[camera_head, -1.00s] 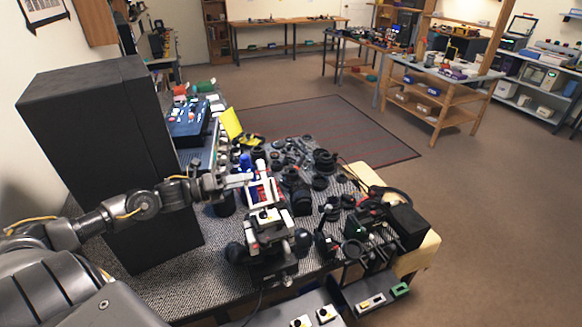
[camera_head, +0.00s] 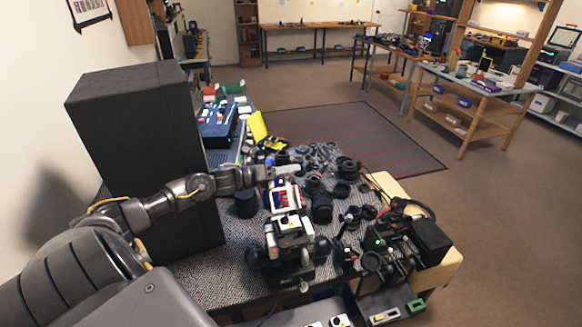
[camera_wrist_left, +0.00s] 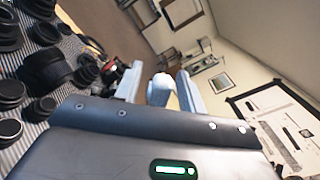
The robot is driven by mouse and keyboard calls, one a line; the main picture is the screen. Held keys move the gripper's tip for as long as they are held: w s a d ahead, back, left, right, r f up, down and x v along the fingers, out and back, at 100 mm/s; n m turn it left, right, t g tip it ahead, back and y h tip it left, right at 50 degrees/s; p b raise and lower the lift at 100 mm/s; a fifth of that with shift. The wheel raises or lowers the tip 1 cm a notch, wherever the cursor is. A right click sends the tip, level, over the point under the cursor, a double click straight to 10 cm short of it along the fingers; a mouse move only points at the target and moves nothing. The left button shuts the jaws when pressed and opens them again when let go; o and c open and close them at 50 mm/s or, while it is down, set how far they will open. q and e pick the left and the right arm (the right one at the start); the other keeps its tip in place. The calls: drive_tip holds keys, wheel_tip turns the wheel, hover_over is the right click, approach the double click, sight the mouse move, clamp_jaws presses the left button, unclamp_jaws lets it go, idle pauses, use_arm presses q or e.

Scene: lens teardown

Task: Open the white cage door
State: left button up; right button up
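A small white-framed cage with red and dark parts inside (camera_head: 285,197) stands on the cluttered bench in the head view. Which of its white panels is the door is too small to tell. My left gripper (camera_head: 287,169) is just beyond the cage's far edge, its pale fingers pointing right; I cannot tell whether it touches the cage. In the left wrist view my left gripper's two pale fingers (camera_wrist_left: 160,82) stand apart. A white rounded piece (camera_wrist_left: 161,88) shows between them, with gaps at both sides. My right gripper is not in view.
A white-and-black device (camera_head: 290,228) stands just in front of the cage. Black lenses (camera_head: 319,206) crowd the bench to the right. A tall black box (camera_head: 140,150) stands at the left, beside my arm. A yellow piece (camera_head: 258,126) stands behind.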

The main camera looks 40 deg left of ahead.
use_arm(q)
drive_tip(key=shift+w+d, duration=0.25)
drive_tip(key=shift+w, duration=0.05)
clamp_jaws()
drive_tip(key=s+d+r+m+b, duration=0.1)
drive_tip(key=m+b, duration=0.1)
drive_tip(key=d+r+m+b, duration=0.1)
drive_tip(key=m+b, duration=0.1)
drive_tip(key=b, duration=0.1)
drive_tip(key=s+d+m+b, duration=0.1)
drive_tip(key=d+b, duration=0.1)
drive_tip(key=b, duration=0.1)
drive_tip(key=shift+s+r+m, duration=0.35)
drive_tip(key=shift+r+m, duration=0.05)
